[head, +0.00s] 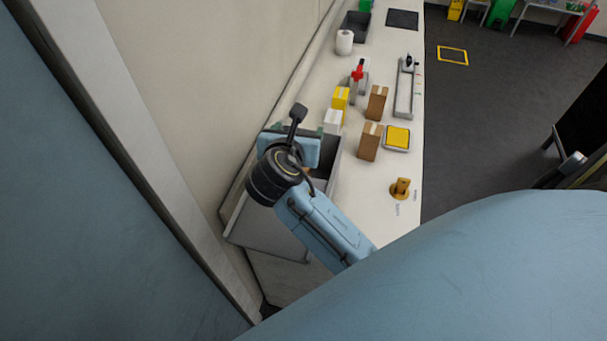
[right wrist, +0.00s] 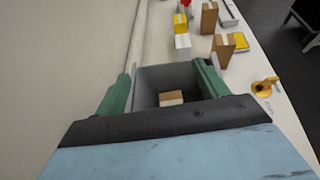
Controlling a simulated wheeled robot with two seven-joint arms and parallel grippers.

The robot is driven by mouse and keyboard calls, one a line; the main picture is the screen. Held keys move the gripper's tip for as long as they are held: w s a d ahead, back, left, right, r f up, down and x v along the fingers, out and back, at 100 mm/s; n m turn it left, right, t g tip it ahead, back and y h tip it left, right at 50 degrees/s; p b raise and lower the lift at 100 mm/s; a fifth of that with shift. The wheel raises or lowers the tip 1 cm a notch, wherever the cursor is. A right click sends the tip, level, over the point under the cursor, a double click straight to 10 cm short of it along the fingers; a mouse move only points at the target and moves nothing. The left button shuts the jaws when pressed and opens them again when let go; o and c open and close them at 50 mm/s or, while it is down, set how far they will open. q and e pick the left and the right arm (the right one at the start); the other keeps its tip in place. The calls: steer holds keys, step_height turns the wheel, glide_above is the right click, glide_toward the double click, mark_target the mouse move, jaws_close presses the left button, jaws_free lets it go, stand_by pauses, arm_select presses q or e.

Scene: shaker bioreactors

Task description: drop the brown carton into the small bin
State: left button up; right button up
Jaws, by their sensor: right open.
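My right gripper (head: 298,130) is above the grey bin (head: 268,235) at the near left end of the bench. In the right wrist view the right gripper (right wrist: 162,80) has its two green fingers spread wide, with nothing between them. A brown carton (right wrist: 171,99) with a pale top strip lies inside the grey bin (right wrist: 165,76), below the fingers and apart from them. In the head view my gripper and arm hide most of the bin's inside. My left gripper is not in view.
Two more brown cartons (head: 368,143) (head: 376,105) stand upright on the bench, beside white and yellow boxes (head: 340,98). A yellow-topped device (head: 397,137) and a brass-coloured fitting (head: 400,188) are near the right edge. A wall runs along the left.

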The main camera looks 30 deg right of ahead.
steer(key=v, duration=0.8)
steer(key=shift+s, duration=0.2)
